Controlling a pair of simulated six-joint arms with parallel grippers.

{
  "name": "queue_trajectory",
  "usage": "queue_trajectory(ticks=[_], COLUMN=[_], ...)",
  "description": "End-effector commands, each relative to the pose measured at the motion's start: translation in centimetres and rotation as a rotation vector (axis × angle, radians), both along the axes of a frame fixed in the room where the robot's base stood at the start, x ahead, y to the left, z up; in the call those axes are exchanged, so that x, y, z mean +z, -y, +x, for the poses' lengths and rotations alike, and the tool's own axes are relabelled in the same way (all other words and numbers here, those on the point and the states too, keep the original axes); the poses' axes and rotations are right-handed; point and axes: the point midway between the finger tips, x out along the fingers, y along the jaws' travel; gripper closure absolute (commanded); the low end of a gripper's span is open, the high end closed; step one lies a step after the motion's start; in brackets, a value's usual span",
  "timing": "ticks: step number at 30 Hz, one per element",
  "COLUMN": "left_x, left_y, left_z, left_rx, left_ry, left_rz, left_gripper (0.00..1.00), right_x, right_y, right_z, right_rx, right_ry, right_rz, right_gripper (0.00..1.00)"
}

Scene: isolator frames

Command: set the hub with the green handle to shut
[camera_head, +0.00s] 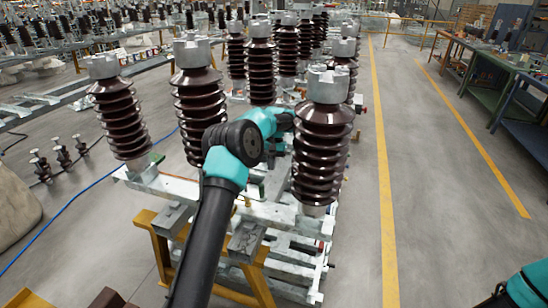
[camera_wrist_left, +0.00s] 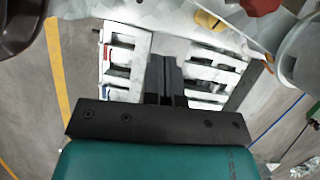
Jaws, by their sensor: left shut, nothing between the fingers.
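A small dark green piece (camera_head: 155,158), perhaps the green handle, shows at the foot of the left front insulator. Another small green piece (camera_head: 262,190) shows on the frame beside my left arm. I cannot tell which belongs to the hub, nor how the handle is set. My left gripper (camera_wrist_left: 165,65) points down over the pale metal frame in the left wrist view, its dark fingers together and empty. No green handle shows clearly there. In the head view my left arm reaches between the front insulators and its fingertips cannot be made out.
Brown ribbed insulators (camera_head: 322,150) stand close around my left arm on the galvanised frame (camera_head: 180,188). In the left wrist view, a yellow part (camera_wrist_left: 208,20) and a red part (camera_wrist_left: 262,5) lie beyond the fingers. Open floor (camera_head: 440,200) lies to the right.

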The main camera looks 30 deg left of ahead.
Motion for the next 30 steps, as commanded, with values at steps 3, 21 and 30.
queue_trajectory(ticks=[3, 21, 30], left_x=[1.5, 3.0, 2.9], left_y=[0.1, -0.1, -4.4], left_z=[0.7, 1.2, 1.8], left_rx=[0.0, -0.006, -0.187], left_ry=[0.001, 0.0, 0.002], left_rz=[0.0, 0.0, 0.0], left_gripper=[1.0, 1.0, 1.0], right_x=[0.0, 0.0, 0.0], right_y=[0.0, 0.0, 0.0], right_z=[0.0, 0.0, 0.0], right_rx=[0.0, 0.0, 0.0], right_ry=[0.0, 0.0, 0.0], right_rz=[0.0, 0.0, 0.0], right_gripper=[1.0, 1.0, 1.0])
